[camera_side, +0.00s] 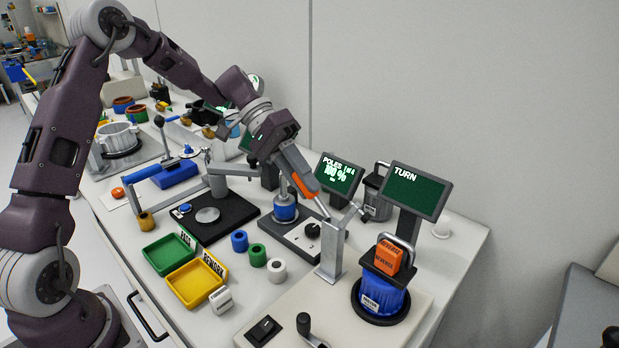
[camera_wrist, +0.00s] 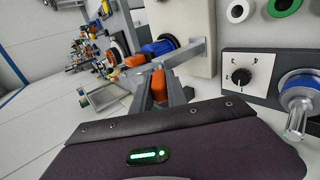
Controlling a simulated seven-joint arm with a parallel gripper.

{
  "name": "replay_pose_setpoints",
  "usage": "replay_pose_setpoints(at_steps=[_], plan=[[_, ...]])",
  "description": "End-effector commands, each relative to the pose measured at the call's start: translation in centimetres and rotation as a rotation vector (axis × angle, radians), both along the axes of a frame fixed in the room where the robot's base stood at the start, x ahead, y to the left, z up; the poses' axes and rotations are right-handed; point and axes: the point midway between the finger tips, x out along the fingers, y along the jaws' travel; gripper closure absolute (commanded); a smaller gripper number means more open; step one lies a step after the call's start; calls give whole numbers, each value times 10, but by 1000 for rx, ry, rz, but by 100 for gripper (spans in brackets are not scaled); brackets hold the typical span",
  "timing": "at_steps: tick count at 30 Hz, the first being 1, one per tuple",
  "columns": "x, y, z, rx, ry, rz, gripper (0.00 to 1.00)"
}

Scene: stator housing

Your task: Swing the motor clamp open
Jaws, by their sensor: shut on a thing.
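The motor clamp is a grey metal post (camera_side: 332,250) with a short arm (camera_side: 347,214) at its top, on the pale base at right. In the wrist view the clamp arm (camera_wrist: 184,54) runs from the post toward my fingers. My gripper (camera_side: 325,213) comes down from the upper left, its orange-sided fingers shut on the clamp arm. The fingertips also show in the wrist view (camera_wrist: 160,76). The blue motor (camera_side: 385,299) stands upright in a black ring, right of the post; it also shows in the wrist view (camera_wrist: 159,47). The exact finger contact is small and partly hidden.
A "TURN" screen (camera_side: 416,190) stands behind the motor. An orange "REVERSE" block (camera_side: 388,254) sits above it. A dial box (camera_side: 297,238) with another blue motor (camera_side: 286,213) lies left of the post. A black switch (camera_side: 264,329) and a crank (camera_side: 306,326) are in front.

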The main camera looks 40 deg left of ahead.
Motion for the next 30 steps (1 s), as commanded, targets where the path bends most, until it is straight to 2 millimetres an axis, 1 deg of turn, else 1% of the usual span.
replay_pose_setpoints(at_steps=[6,12,28,29,30], plan=[[1,6,-7,-110,-1,3,100],[0,8,-11,-163,1,0,100],[0,9,-13,-182,2,0,100],[0,9,-13,-182,3,-1,78],[0,9,-13,-182,3,-1,70]])
